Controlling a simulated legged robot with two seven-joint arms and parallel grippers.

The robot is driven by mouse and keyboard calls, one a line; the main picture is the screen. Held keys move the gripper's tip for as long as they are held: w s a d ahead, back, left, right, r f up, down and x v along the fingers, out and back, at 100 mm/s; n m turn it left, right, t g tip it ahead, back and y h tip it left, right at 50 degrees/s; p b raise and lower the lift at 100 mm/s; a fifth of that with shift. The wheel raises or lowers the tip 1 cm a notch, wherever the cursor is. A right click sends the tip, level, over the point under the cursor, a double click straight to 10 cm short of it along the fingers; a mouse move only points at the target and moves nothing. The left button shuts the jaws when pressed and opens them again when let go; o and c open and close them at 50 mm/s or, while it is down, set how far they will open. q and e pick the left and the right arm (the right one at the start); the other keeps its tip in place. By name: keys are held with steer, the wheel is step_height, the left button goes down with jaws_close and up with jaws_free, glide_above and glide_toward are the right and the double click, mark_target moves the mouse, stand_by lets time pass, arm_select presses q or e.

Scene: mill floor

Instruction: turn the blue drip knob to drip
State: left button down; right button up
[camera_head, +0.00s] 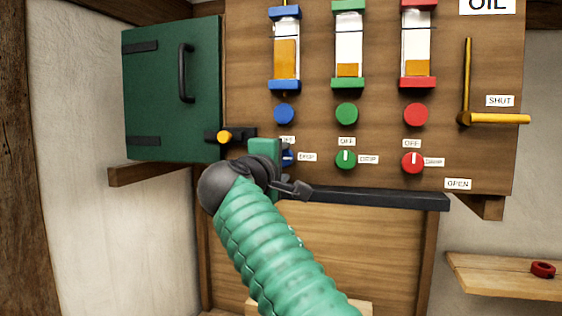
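The blue drip knob (288,158) sits low on the wooden oil panel, below the blue oil glass (286,58). My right gripper (277,166) is at the knob and hides its left part. A short pale mark on the visible part looks sideways, towards the DRIP label (307,157); the OFF label (288,140) above is partly covered. I cannot tell whether the fingers touch the knob or are closed on it. My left gripper is not in view.
The green knob (346,160) and red knob (412,163) are to the right, marks upright. A dark ledge (380,200) runs below. A green cabinet door (165,95) with yellow-tipped latch (224,137) is left. A yellow lever (495,118) and a shelf with a red ring (542,269) are right.

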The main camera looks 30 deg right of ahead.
steer(key=shift+o, duration=0.5)
steer(key=shift+s+r, duration=0.2)
steer(key=shift+a, duration=0.15)
steer(key=b+v, duration=0.5)
steer(key=v, duration=1.1)
steer(key=shift+s+a+f, duration=0.2)
steer(key=shift+a, duration=0.1)
steer(key=shift+d, duration=0.2)
